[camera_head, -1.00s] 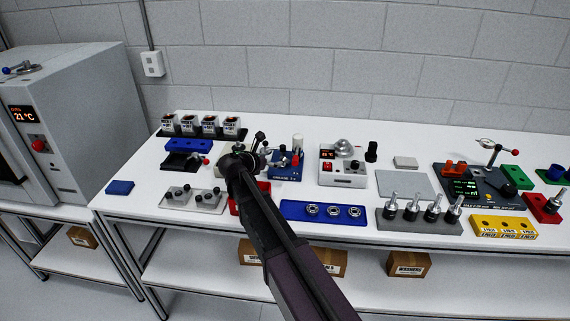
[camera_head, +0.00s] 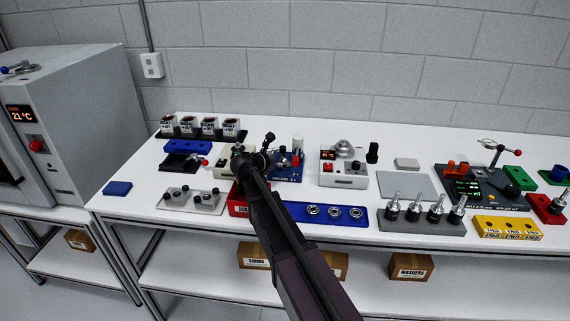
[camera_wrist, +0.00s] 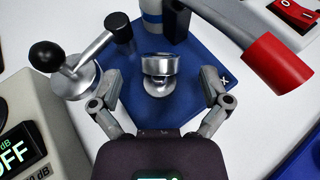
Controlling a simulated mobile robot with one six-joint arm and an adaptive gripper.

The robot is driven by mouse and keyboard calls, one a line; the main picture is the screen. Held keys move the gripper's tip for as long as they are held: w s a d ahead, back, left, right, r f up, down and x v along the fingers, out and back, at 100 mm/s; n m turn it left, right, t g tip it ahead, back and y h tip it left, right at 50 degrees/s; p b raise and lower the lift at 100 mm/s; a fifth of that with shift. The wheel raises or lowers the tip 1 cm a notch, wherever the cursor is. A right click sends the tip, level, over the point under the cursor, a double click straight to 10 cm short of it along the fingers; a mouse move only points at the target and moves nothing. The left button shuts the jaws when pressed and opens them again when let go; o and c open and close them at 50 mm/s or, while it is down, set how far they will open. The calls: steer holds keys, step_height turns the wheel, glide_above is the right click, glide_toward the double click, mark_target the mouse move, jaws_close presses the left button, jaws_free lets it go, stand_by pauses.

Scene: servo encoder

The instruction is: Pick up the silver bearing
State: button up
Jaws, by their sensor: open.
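In the wrist view, a silver ring-shaped piece (camera_wrist: 160,64), which looks like the silver bearing, sits on a rounded metal seat above a blue base plate (camera_wrist: 190,110). My gripper (camera_wrist: 160,92) is open, with one finger on each side of the seat and a gap on both sides. The blue device also shows in the head view (camera_head: 293,172), partly hidden by my arm. My gripper is at its left in the head view (camera_head: 267,146), small and dark. Several more silver bearings, one of them here (camera_head: 335,212), lie in a blue tray (camera_head: 297,218).
A red-handled lever (camera_wrist: 278,62) reaches over the blue base from the upper right. A black-knobbed metal lever (camera_wrist: 46,56) stands close at the left, by a grey box with a display (camera_wrist: 22,140). A white box with a dome (camera_head: 343,178) stands right of the blue device.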

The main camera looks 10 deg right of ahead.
mark_target(282, 160)
steer(key=shift+b+x, duration=0.45)
steer(key=shift+x, duration=1.15)
steer(key=shift+f, duration=0.1)
steer(key=shift+a, duration=0.1)
steer(key=shift+s, duration=0.1)
jaws_close()
step_height(282, 160, up, 10)
steer(key=p, duration=1)
